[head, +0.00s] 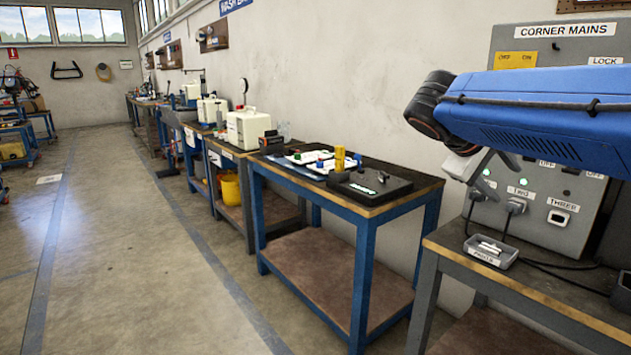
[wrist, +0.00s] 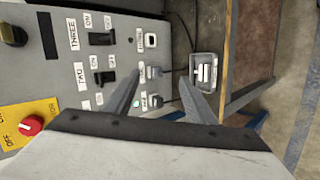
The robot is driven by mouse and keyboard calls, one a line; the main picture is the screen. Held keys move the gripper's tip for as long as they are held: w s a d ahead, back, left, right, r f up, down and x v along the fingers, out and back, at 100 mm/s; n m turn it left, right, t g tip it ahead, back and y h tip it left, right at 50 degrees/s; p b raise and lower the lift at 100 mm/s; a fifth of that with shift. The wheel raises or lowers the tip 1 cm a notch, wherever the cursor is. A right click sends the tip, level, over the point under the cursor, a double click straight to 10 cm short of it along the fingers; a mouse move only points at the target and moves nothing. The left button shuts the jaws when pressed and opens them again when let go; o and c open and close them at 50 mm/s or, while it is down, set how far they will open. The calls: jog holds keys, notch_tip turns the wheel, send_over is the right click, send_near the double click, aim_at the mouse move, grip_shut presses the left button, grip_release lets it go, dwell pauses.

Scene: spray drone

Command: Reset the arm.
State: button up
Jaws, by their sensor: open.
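My gripper (head: 483,165) hangs below the end of my blue arm at the right of the head view, in front of the grey CORNER MAINS panel (head: 590,200). In the wrist view my gripper (wrist: 160,76) shows two grey fingers spread apart with nothing between them. The panel (wrist: 125,65) lies behind and to the left of the fingers there. Its switches, labels and a red knob (wrist: 30,126) on a yellow plate show. My arm hides part of the panel in the head view.
A small parts tray (head: 490,257) holding a pale item sits on the bench (head: 450,245) below my gripper. Plugs and black cables (head: 560,268) run by it. A blue-framed table (head: 365,235) with a black tray stands left. The floor aisle (head: 120,260) is clear.

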jog(key=s+a+f+m+y, duration=0.1)
jog(key=s+a+f+y, duration=0.2)
jog(key=s+f, duration=0.4)
jog(key=s+a+f+m+y, duration=0.1)
jog(key=s+a+f+y, duration=0.2)
jog(key=s+f, duration=0.4)
jog(key=s+a+f+m+y, duration=0.2)
jog(key=s+f, duration=0.5)
jog(key=f, duration=0.5)
jog(key=shift+s+a+f+t+y, duration=0.35)
jog(key=shift+a+y, duration=0.3)
jog(key=shift+y, duration=0.35)
